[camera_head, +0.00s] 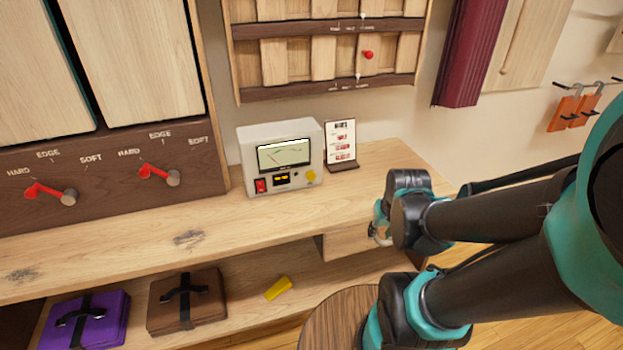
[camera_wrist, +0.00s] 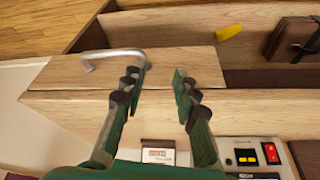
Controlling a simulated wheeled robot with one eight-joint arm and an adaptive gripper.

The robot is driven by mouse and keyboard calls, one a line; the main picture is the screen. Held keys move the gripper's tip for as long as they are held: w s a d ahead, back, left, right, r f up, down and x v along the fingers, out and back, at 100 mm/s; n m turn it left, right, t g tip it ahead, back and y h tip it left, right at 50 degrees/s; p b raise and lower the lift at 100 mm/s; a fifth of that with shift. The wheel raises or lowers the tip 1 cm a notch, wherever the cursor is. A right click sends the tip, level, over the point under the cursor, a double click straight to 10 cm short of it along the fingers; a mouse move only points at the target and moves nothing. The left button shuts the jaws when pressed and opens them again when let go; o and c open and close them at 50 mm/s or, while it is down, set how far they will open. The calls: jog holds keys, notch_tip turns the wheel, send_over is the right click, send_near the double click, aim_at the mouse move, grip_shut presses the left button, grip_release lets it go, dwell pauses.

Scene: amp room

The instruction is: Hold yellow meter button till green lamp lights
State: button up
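The meter (camera_head: 283,157) is a pale box with a needle dial on the wooden counter. Its yellow button (camera_head: 311,175) is at the lower right of its front. A small dark spot (camera_head: 296,174), possibly the lamp, is beside the button; no green light shows. My gripper (camera_wrist: 154,79) is open and empty in the wrist view, above the counter and drawer front. The meter is partly visible at lower right there (camera_wrist: 262,143), apart from the fingers; I cannot make out the yellow button in that view. In the head view my arm hides most of the gripper.
A red switch (camera_head: 260,186) is on the meter's left. A card stand (camera_head: 342,146) stands right of it. A drawer with a metal handle (camera_wrist: 113,54) is below the counter. A yellow block (camera_head: 278,288) and two cases lie on the lower shelf. The counter left of the meter is clear.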

grip_shut()
dwell(1.1)
